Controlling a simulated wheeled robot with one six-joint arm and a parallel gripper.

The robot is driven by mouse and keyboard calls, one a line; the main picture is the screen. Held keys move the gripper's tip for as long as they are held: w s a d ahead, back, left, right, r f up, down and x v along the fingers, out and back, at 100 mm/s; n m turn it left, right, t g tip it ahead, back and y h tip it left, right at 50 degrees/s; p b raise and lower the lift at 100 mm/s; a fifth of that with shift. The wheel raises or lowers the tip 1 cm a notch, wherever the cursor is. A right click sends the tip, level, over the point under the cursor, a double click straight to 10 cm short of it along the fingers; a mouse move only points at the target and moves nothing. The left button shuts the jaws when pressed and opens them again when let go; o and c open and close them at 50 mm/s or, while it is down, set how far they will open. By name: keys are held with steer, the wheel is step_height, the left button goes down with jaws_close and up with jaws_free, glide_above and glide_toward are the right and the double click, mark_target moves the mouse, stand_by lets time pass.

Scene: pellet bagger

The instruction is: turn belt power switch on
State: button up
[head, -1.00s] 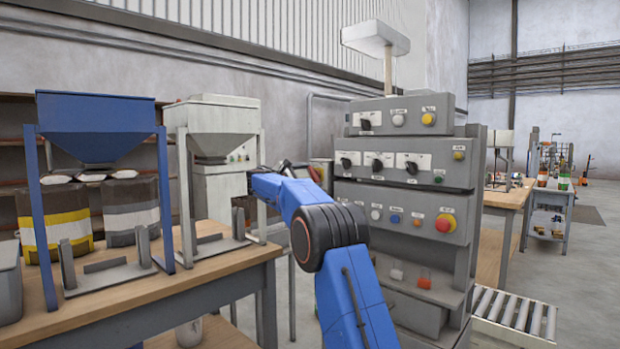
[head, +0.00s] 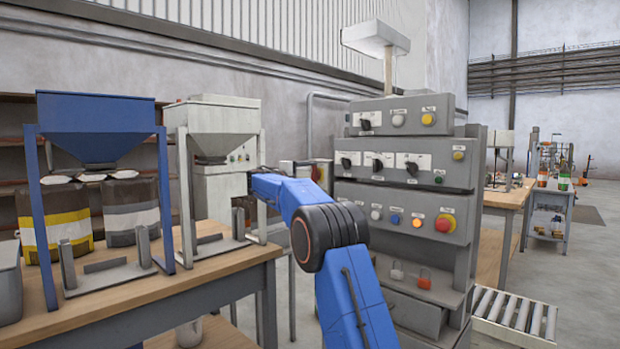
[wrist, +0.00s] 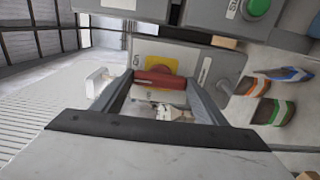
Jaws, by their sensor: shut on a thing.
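In the wrist view a red switch handle (wrist: 160,79) sits in front of a yellow plate (wrist: 158,62) on a grey housing. The handle lies crosswise in the picture, between the two fingers of my gripper (wrist: 161,88), which is shut on it. Small lettering is beside the yellow plate, too blurred to read surely. In the head view my blue arm reaches to the left side of the grey control panel (head: 400,190), and my fingers and the handle are mostly hidden there.
The panel carries several knobs and buttons, including a red emergency button (head: 444,223) and a blue lamp (head: 395,218). A wooden bench (head: 215,258) with hoppers stands at left. A roller conveyor (head: 515,312) is at lower right.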

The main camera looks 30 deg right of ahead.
steer(key=shift+f, duration=0.15)
stand_by(0.3)
steer(key=o, duration=1.1)
steer(key=shift+c, duration=0.2)
steer(key=v, duration=1.7)
steer(key=shift+a, duration=0.2)
